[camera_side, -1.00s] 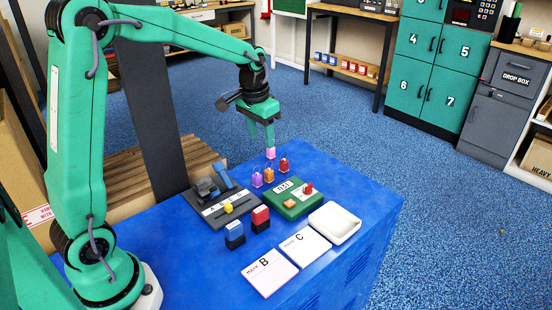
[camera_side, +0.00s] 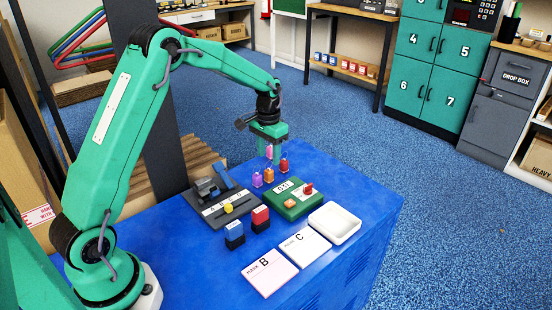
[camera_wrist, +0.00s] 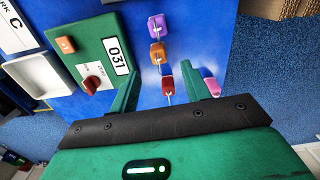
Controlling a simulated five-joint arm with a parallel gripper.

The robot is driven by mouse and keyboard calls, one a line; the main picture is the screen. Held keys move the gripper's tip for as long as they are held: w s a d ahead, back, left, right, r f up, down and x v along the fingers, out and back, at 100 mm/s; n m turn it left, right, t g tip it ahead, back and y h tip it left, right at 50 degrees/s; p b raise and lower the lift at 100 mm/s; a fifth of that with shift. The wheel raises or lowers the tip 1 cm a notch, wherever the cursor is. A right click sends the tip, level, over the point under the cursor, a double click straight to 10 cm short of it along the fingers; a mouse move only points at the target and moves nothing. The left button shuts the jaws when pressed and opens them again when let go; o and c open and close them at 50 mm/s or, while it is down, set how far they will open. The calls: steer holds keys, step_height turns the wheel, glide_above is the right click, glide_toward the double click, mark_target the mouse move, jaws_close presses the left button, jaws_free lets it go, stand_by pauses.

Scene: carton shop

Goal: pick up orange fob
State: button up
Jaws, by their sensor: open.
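The orange fob (camera_side: 268,175) stands on the blue table between a purple fob (camera_side: 256,180) and a red fob (camera_side: 284,166). The orange fob also shows in the wrist view (camera_wrist: 157,54), beyond my fingertips. My gripper (camera_side: 269,156) is open and empty, above and behind the fobs. In the wrist view, my gripper (camera_wrist: 163,70) has the red fob (camera_wrist: 168,86) showing between its fingers. A pink fob (camera_wrist: 213,87) shows just outside the right finger. The purple fob (camera_wrist: 156,27) is farthest away.
A green box marked 031 (camera_side: 307,205) with a red knob stands right of the fobs. Blue and red blocks, cards B and C and a white tray (camera_side: 336,224) lie in front.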

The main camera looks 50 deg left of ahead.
mark_target(269, 170)
steer(key=shift+s+d+f, duration=0.1)
steer(key=shift+f, duration=3.4)
jaws_close()
steer(key=shift+r, duration=0.15)
steer(key=shift+r, duration=0.6)
steer(key=r, duration=0.3)
steer(key=shift+d+r, duration=0.1)
steer(key=shift+d, duration=0.3)
steer(key=s+d+r, duration=0.3)
steer(key=d+r, duration=0.3)
steer(key=d, duration=0.4)
steer(key=shift+s+d+r, duration=0.2)
steer(key=shift+s, duration=0.1)
